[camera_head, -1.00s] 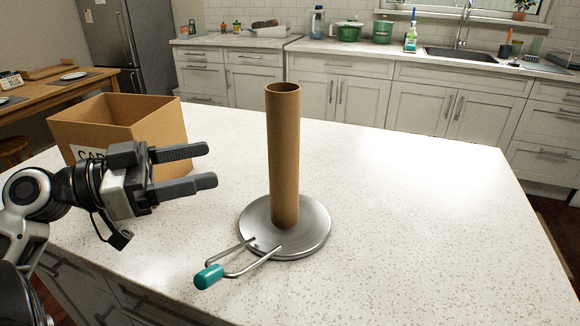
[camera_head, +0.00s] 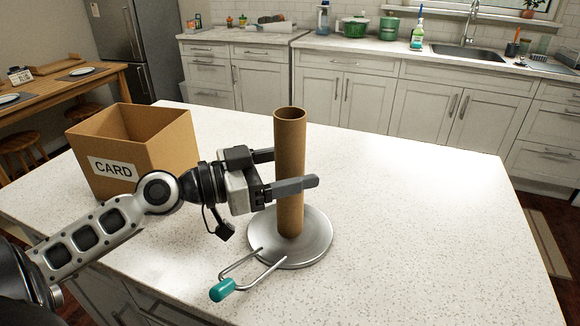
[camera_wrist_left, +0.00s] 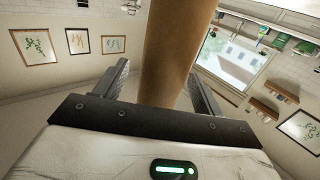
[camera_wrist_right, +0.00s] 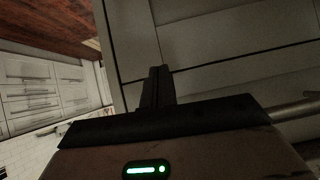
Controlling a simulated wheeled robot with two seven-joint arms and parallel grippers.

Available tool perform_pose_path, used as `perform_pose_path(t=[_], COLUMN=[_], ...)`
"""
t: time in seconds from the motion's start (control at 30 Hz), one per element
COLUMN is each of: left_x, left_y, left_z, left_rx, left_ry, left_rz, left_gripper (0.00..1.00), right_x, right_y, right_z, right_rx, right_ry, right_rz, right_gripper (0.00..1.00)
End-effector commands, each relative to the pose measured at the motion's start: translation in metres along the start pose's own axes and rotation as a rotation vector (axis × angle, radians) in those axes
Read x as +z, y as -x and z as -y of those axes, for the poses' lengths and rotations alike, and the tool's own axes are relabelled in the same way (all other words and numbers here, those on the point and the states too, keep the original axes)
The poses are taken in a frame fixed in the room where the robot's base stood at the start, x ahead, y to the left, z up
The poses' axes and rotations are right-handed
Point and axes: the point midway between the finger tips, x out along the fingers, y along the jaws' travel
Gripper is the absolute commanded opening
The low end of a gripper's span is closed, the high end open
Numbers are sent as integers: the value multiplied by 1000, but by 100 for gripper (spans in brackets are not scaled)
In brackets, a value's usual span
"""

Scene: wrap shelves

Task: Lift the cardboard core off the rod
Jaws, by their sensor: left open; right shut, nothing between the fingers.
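The cardboard core (camera_head: 290,150) stands upright on the round metal base (camera_head: 318,243) of the holder. The rod is hidden inside the core. My left gripper (camera_head: 290,170) is open, with one finger passing in front of the core and the other behind its left side. In the left wrist view the core (camera_wrist_left: 172,50) rises between the two spread fingers; I cannot tell whether either touches it. My right gripper (camera_wrist_right: 158,85) is shut and empty, in front of pale cabinet panels in the right wrist view.
A wire arm with a teal tip (camera_head: 223,289) sticks out from the base toward the front left. An open cardboard box marked CARD (camera_head: 135,160) stands on the left of the white counter (camera_head: 420,220). The counter right of the holder is clear.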

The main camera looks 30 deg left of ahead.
Motion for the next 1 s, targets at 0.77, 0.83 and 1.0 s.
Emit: perform_pose_path(t=[0.77,0.83,1.0], left_x=[0,0,-2], left_y=[-20,-20,-20], left_z=[0,0,0], left_rx=[-1,-1,-1], left_ry=[1,1,0], left_rz=[-1,-1,-1], left_gripper=[32,32,32], right_x=[-5,-5,-3], right_y=[2,2,4], right_z=[-1,-1,-1], right_rx=[9,9,9], right_ry=[-9,-9,-10], right_rz=[1,2,7], right_gripper=[0,0,0])
